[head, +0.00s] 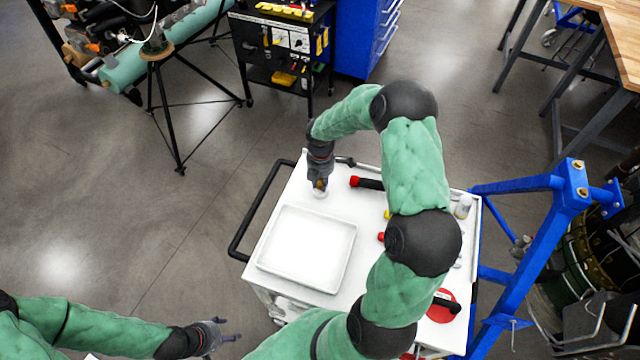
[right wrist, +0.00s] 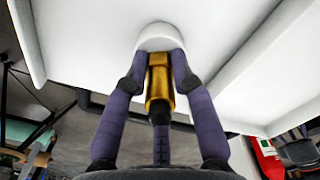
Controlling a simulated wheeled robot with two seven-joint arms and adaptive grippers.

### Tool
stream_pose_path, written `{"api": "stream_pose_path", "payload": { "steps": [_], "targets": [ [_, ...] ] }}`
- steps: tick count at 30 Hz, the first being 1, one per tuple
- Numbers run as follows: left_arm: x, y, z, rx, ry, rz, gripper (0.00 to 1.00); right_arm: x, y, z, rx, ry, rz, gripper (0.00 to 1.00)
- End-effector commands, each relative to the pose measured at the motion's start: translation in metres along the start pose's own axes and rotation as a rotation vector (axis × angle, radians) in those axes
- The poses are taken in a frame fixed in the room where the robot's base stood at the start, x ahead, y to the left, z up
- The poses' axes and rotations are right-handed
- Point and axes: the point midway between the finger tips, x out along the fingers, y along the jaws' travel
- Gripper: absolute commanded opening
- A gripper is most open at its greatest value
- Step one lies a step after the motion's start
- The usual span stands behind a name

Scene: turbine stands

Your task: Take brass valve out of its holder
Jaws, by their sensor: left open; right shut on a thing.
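The brass valve (right wrist: 158,85) sits between the fingers of my right gripper (right wrist: 158,62), which is shut on it. Its far end meets a white round holder (right wrist: 158,38) on the white cart top; how deep it sits in the holder is hidden. In the head view my right gripper (head: 320,180) points down at the holder (head: 320,194), behind the tray, and only a little of the brass shows (head: 320,185). My left gripper (head: 220,336) is open and empty, low at the left, off the cart.
An empty white tray (head: 262,262) lies on the cart in front of the holder. A red-ended black tool (head: 366,183) lies to the right of the holder, and a small bottle (head: 463,206) stands at the cart's right edge. A blue frame (head: 530,187) stands right of the cart.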

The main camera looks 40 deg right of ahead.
Motion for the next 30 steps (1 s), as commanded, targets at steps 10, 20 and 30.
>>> {"api": "stream_pose_path", "payload": {
  "steps": [10,20,30],
  "targets": [
    [-0.005,0.002,0.0,0.0,0.0,0.0,0.6,-0.006,0.0,0.0,0.0,0.0,0.0,0.0],
    [-0.01,0.004,0.0,0.0,0.0,0.0,0.6,-0.013,0.0,0.0,0.0,0.0,0.0,0.0],
    [-0.013,0.004,0.001,0.0,0.0,0.0,0.6,-0.017,0.0,0.0,0.0,0.0,0.0,0.0]
  ]
}}
